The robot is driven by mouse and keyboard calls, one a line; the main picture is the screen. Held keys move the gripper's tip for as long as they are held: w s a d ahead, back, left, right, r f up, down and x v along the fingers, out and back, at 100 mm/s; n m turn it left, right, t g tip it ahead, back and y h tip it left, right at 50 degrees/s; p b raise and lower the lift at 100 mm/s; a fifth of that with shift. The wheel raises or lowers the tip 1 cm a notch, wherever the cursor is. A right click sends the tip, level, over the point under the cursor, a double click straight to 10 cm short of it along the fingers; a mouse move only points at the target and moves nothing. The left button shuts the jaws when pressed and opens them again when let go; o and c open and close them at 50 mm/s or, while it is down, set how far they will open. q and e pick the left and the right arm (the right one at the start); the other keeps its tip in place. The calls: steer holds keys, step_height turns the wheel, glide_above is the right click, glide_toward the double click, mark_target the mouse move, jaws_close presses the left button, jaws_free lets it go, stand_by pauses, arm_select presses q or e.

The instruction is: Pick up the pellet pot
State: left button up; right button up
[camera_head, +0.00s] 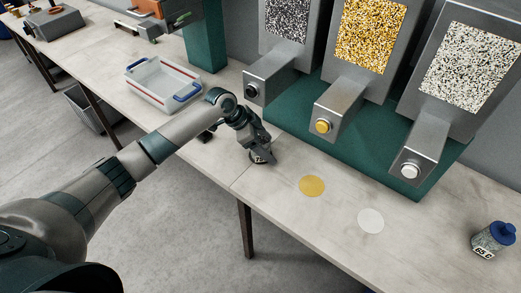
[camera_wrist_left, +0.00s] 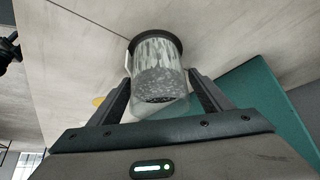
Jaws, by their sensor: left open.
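The pellet pot (camera_wrist_left: 157,68) shows in the left wrist view as a clear round pot with grey speckled pellets inside and a dark ring at its far end. My left gripper (camera_wrist_left: 162,92) is open, with one finger on each side of the pot. A small gap seems to show beside the fingers; I cannot tell whether either touches it. In the head view my left gripper (camera_head: 262,152) is low over the bench below the dark-pellet dispenser, and it hides most of the pot. My right gripper is not in view.
Three dispensers with dark (camera_head: 287,18), yellow (camera_head: 370,34) and pale pellets (camera_head: 470,65) stand along the back. A yellow disc (camera_head: 312,186) and a white disc (camera_head: 371,220) mark the bench.

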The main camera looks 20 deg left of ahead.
arm_select(q)
steer(key=shift+c, duration=0.2)
steer(key=shift+r, duration=0.1)
steer(key=c, duration=1.5)
steer(key=shift+r, duration=0.15)
steer(key=shift+c, duration=0.2)
